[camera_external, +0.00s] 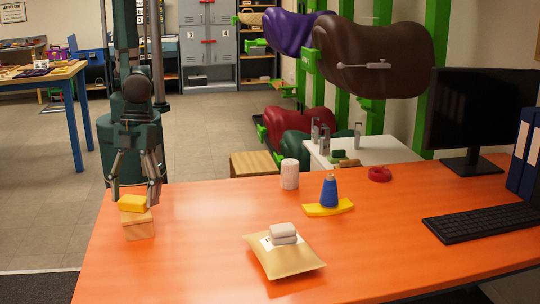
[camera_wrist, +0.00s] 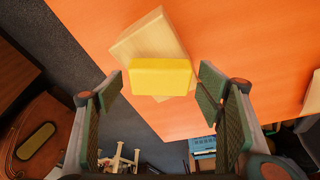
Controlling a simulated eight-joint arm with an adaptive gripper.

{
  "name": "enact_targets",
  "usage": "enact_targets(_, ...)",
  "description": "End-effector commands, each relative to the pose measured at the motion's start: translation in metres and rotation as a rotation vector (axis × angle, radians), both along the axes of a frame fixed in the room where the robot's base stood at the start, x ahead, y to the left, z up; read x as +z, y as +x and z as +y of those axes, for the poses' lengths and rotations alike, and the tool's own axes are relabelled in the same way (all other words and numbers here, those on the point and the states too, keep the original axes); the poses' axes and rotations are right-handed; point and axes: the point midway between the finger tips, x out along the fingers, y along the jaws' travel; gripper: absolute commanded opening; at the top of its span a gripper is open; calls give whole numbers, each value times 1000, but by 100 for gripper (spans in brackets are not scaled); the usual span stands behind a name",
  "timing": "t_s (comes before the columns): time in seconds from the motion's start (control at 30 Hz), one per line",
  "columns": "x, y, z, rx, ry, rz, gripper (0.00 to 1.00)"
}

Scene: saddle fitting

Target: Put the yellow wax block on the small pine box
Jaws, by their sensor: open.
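The yellow wax block (camera_external: 132,203) sits on top of the small pine box (camera_external: 139,227), near the left edge of the orange table. In the wrist view the block (camera_wrist: 161,77) lies across the near part of the box (camera_wrist: 152,38) and is turned relative to it. Part of the box top shows bare beyond the block. My gripper (camera_external: 135,192) is just above the block, pointing down. In the wrist view my gripper (camera_wrist: 160,87) is open, with a gap between each finger and the block.
A padded envelope (camera_external: 285,262) with grey pieces on it lies at the front middle of the orange table (camera_external: 200,275). A blue bottle (camera_external: 329,191) on a yellow piece, a white roll (camera_external: 289,174) and a keyboard (camera_external: 485,223) are farther right. The table around the box is clear.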

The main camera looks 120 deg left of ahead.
Motion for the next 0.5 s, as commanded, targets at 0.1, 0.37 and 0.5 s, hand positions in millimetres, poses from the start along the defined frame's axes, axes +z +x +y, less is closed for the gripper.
enact_targets(0.1, 0, 0, 0, 0, 0, 0, 66)
enact_targets(0.37, 6, 0, 1, 0, 0, 0, 66)
enact_targets(0.5, 15, -1, 3, 0, 0, 0, 66)
